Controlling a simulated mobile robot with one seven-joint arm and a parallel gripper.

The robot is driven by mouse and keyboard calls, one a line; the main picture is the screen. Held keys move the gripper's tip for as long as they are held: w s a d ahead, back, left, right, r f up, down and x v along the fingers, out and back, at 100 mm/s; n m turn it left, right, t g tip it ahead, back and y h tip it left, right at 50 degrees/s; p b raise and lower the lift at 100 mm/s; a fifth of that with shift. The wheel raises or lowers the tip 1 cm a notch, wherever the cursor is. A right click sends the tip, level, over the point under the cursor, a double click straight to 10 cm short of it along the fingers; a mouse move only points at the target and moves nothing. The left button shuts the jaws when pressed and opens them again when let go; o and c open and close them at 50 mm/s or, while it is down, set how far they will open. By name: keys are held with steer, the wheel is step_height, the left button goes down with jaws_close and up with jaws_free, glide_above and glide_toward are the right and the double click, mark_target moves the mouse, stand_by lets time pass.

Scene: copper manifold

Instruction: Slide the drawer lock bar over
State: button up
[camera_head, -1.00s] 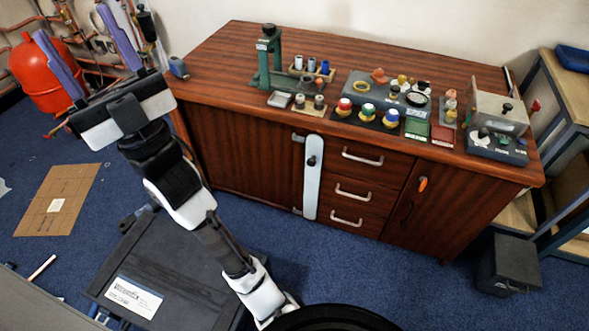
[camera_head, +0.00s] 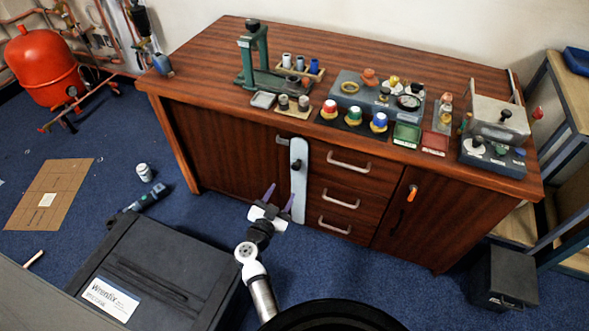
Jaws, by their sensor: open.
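The drawer lock bar (camera_head: 299,196) is a pale, upright strip on the cabinet front, just left of the drawers. It has a dark knob (camera_head: 296,166) in its upper half and a bracket (camera_head: 282,140) at its upper left. My gripper (camera_head: 279,190) is open, with its two purple fingers apart and pointing up toward the cabinet. It is in front of the cabinet, left of the bar's lower half and below the knob. The right finger appears close to the bar's left edge; I cannot tell if they touch. The bar's lower bracket is hidden by my gripper.
Three drawers with pale handles (camera_head: 348,165) are right of the bar. A right-hand door has an orange knob (camera_head: 413,188). A black case (camera_head: 150,270) lies on the floor at the lower left. The cabinet top (camera_head: 210,62) holds a green press and several small parts.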

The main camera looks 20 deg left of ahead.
mark_target(295, 169)
steer(key=w+b, duration=0.1)
steer(key=w, duration=1)
steer(key=shift+w+d, duration=0.15)
steer(key=shift+w, duration=0.15)
steer(key=shift+c, duration=0.3)
jaws_close()
